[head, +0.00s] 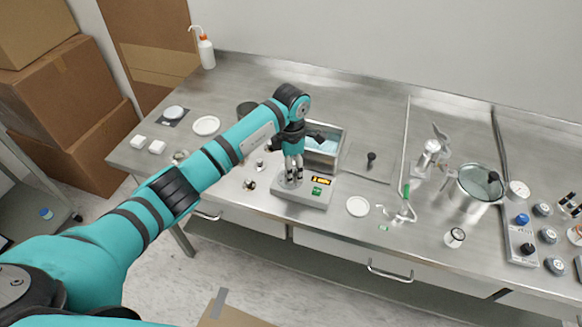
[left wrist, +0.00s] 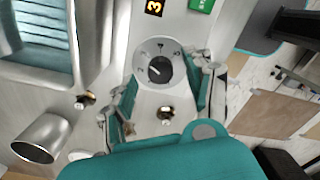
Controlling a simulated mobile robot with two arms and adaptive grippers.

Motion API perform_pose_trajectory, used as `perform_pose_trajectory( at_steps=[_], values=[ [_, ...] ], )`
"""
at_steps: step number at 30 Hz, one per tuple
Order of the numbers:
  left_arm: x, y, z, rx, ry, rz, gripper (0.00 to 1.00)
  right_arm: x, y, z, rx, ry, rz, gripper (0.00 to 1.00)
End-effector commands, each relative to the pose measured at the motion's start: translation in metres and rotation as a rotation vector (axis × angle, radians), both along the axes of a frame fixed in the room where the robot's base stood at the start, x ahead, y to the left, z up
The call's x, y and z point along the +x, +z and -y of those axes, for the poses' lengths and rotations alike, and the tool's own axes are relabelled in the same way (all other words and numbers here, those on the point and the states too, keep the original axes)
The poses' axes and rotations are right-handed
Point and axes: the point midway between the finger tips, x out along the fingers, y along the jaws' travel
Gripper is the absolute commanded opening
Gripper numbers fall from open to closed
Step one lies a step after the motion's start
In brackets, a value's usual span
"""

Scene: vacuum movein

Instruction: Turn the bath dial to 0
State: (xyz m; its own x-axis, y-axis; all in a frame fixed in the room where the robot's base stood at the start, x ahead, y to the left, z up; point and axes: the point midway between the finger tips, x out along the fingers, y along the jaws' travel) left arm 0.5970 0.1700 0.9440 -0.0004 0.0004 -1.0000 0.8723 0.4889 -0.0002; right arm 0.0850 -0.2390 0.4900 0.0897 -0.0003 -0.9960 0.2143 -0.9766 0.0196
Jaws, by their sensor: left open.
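The bath dial (left wrist: 158,70) is a dark round knob with a white pointer line on a pale ringed plate in the left wrist view. In the head view, my left gripper (head: 291,172) points down over the left part of the water bath's front panel (head: 313,202) and mostly hides the dial. In the left wrist view, the open fingers (left wrist: 163,85) stand on either side of the dial. I cannot tell if they touch it. An orange display (left wrist: 153,7) and a green panel (left wrist: 200,5) sit beside the dial. My right gripper is not in view.
The bath basin (head: 333,159) holds bluish water behind the panel. A dark metal cup (head: 246,109) stands left of it. A white dish (head: 358,206) and green-tipped glassware (head: 405,205) are to the right, then a steel pot (head: 470,198). The steel bench's front edge is close below.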

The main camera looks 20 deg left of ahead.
Motion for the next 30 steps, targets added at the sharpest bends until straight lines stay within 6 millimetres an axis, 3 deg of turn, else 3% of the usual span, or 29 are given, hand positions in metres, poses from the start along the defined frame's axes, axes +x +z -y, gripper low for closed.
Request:
perform_pose_trajectory(
  at_steps=[6, 14, 27, 30],
  values=[
    [0.000, -0.016, 0.000, 0.001, 0.000, 0.000, 0.53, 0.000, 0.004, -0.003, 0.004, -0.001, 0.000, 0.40],
    [0.000, -0.018, 0.000, 0.000, 0.000, 0.000, 0.53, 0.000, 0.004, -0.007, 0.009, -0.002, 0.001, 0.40],
    [0.000, -0.017, 0.000, 0.000, 0.000, 0.000, 0.00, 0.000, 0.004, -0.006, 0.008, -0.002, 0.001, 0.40],
    [0.000, -0.017, 0.000, 0.000, 0.002, 0.001, 0.00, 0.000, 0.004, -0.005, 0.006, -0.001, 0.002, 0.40]
  ],
)
